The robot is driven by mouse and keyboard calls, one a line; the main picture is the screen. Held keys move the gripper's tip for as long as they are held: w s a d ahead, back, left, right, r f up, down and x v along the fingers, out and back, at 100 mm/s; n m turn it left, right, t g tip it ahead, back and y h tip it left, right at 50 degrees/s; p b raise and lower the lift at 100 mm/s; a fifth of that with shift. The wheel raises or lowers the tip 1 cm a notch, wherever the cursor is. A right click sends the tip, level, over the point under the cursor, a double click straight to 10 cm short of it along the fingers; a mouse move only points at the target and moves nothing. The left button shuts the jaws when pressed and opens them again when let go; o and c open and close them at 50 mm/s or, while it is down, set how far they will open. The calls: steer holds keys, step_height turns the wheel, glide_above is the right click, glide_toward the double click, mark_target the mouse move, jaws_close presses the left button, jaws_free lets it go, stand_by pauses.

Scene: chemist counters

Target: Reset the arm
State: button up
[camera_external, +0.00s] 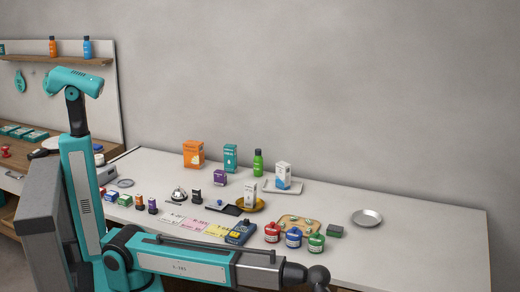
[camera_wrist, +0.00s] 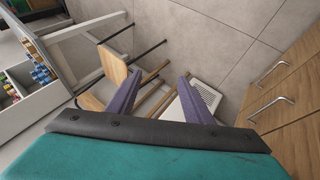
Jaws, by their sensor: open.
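My gripper (camera_wrist: 160,78) shows in the wrist view with its two purple fingers spread apart. It is open, with nothing between the fingers. It points down towards the floor, away from the counter top. In the external view my teal arm stretches to the right along the front of the white counter (camera_external: 410,240). Its wrist end is at the bottom edge, and the gripper itself is out of that picture.
Red, blue and green jars (camera_external: 293,237) stand near the counter's front edge by my arm. Boxes, including an orange one (camera_external: 193,154), stand further back. A metal dish (camera_external: 367,217) is at right. The wrist view shows wooden drawers (camera_wrist: 285,90) and a wooden-seated stool (camera_wrist: 112,70).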

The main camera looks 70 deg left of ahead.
steer(key=s+a+f+n+y+p, duration=0.25)
steer(key=a+f+n+y, duration=0.2)
steer(key=a+f, duration=2.25)
steer(key=s+a+f+n+g+y+p, duration=0.1)
steer(key=s+a+f, duration=0.2)
steer(key=s+a, duration=0.4)
steer(key=s+a+f+g+y+p, duration=0.1)
steer(key=s+a+f+g, duration=0.1)
steer(key=s+a+f, duration=0.2)
steer(key=s+a+f+n+g+y+p, duration=0.1)
steer(key=s+a+f+p, duration=0.1)
steer(key=s+a, duration=0.8)
steer(key=a+f, duration=0.1)
steer(key=a, duration=0.4)
steer(key=shift+s+a+f+n+g, duration=0.3)
steer(key=shift+s+n+g, duration=0.05)
steer(key=shift+s+g, duration=0.05)
